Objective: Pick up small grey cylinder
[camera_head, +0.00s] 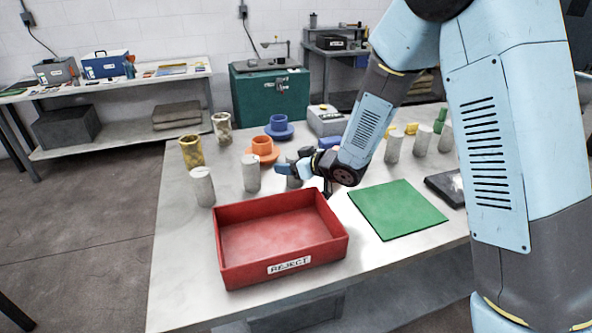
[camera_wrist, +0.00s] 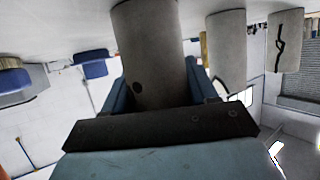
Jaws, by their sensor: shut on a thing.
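My gripper (camera_head: 287,170) reaches in from the right, low over the table, with its blue fingers pointing left. It is shut on a grey cylinder (camera_head: 293,183), which is mostly hidden behind the fingers in the head view. In the wrist view the held grey cylinder (camera_wrist: 150,50) stands between the two fingers (camera_wrist: 155,90), with a small dark spot on its side. The head view does not show clearly whether it touches the table. Two similar grey cylinders stand to its left, one near (camera_head: 251,174) and one farther left (camera_head: 203,187).
A red REJECT tray (camera_head: 283,267) lies in front of my gripper, with a green mat (camera_head: 397,209) to its right. Orange (camera_head: 262,152) and blue (camera_head: 279,128) flanged parts stand behind. More grey cylinders (camera_head: 394,148) stand right of my forearm. Yellow (camera_head: 191,152) and patterned (camera_head: 222,129) cylinders stand back left.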

